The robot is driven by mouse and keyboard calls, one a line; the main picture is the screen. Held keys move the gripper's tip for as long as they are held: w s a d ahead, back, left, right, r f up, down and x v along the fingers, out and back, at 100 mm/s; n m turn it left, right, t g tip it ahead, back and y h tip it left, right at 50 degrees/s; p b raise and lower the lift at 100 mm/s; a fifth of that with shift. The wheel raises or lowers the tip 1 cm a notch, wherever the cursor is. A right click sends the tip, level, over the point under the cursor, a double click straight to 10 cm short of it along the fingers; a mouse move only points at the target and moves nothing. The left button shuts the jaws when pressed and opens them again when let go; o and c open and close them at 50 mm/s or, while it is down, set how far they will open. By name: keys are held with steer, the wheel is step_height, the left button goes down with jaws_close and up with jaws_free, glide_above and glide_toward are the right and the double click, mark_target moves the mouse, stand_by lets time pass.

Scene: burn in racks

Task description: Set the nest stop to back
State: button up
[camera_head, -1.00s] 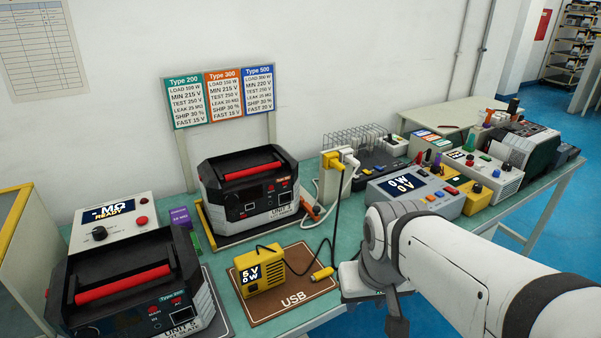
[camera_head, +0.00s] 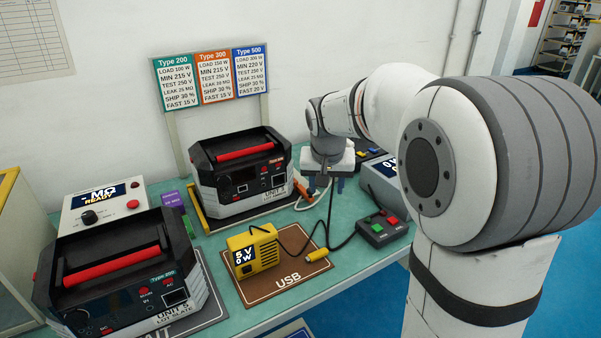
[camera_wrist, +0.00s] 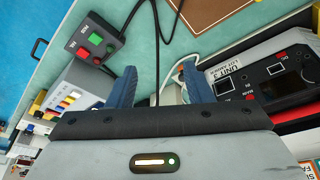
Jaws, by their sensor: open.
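The nest (camera_head: 207,228) is a low base with yellow edging under the black and grey power unit (camera_head: 240,177) marked UNIT 3. An orange-brown lever-like part (camera_head: 304,192) sits at the nest's right side; I cannot tell for certain whether it is the nest stop, nor its setting. My gripper (camera_head: 325,186) points down just right of the unit, near that part. In the wrist view my gripper (camera_wrist: 158,84) has its two blue fingers apart with nothing held. The unit (camera_wrist: 262,85) lies right of the fingers there. The gripper hides part of the bench behind it.
A yellow USB load (camera_head: 253,250) sits on a brown mat (camera_head: 300,270). A red-and-green button box (camera_head: 383,228) and its black cable lie in front of my gripper. A Type 200 unit (camera_head: 125,275) stands at front left. My arm covers the right side.

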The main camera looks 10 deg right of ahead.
steer(key=m+b, duration=0.2)
glide_toward(310, 191)
steer(key=shift+t+h, duration=0.4)
steer(key=x, duration=0.8)
steer(key=shift+w+a+f, duration=0.2)
steer(key=shift+f, duration=0.1)
jaws_close()
steer(key=shift+d+p, duration=0.1)
steer(key=shift+p, duration=0.2)
